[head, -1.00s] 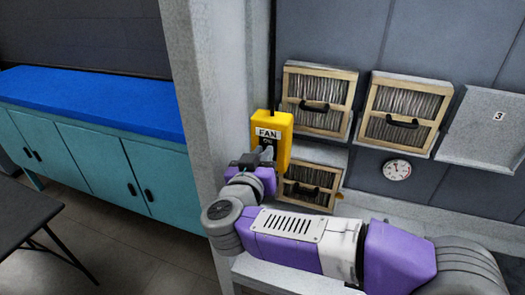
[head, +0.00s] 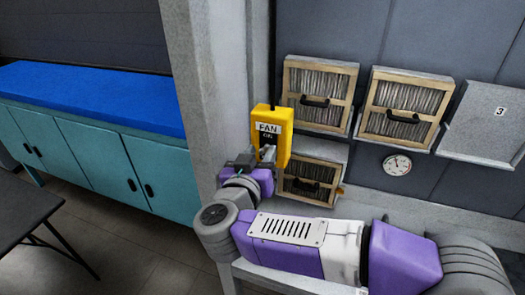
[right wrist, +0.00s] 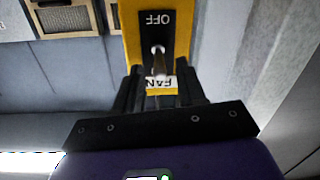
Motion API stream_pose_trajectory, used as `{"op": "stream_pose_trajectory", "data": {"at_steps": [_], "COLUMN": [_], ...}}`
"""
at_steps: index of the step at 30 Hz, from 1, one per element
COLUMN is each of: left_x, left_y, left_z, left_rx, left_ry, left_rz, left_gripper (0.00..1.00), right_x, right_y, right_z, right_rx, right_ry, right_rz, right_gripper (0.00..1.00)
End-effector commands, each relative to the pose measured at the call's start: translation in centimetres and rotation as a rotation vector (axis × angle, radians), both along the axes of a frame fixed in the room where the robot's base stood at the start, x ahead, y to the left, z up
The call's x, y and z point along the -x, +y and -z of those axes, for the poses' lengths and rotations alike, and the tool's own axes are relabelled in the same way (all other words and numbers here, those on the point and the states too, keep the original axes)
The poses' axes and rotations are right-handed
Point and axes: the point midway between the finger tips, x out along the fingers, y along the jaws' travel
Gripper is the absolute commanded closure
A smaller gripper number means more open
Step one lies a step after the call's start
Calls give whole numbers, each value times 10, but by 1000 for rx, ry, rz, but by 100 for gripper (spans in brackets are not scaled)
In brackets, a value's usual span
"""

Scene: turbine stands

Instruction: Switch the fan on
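The yellow fan box (head: 271,137) is fixed to the edge of the light grey pillar. In the head view its front reads FAN, with ON below. In the right wrist view the box (right wrist: 129,40) appears upside down, with OFF at the top and FAN lower. A metal toggle lever (right wrist: 159,60) sits on its black plate between them; I cannot tell for sure which way it is thrown. My right gripper (head: 250,160) is just in front of the box. Its two dark fingers (right wrist: 160,88) are apart with nothing gripped, pointing at the lever. My left gripper is out of view.
Framed filter panels (head: 318,95) with black handles and a round gauge (head: 397,164) are on the wall to the right. The grey pillar (head: 215,90) rises close left of my gripper. Teal cabinets (head: 100,165) with a blue top and a dark table (head: 25,210) stand left.

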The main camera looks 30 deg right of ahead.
Motion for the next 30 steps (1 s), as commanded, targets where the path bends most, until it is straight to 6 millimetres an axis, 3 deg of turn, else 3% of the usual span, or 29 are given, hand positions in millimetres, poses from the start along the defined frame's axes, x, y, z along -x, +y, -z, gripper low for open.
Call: {"op": "stream_pose_trajectory", "data": {"at_steps": [4,10,30], "left_x": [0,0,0], "left_y": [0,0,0], "left_z": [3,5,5], "left_rx": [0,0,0], "left_ry": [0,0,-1], "left_rz": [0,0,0], "left_gripper": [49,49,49], "right_x": [18,34,37], "right_y": [20,36,38], "right_z": [-1,-3,-4], "right_rx": [0,-1,0], "right_ry": [-2,0,0], "right_rz": [-6,-3,-1], "right_gripper": [60,60,60]}}
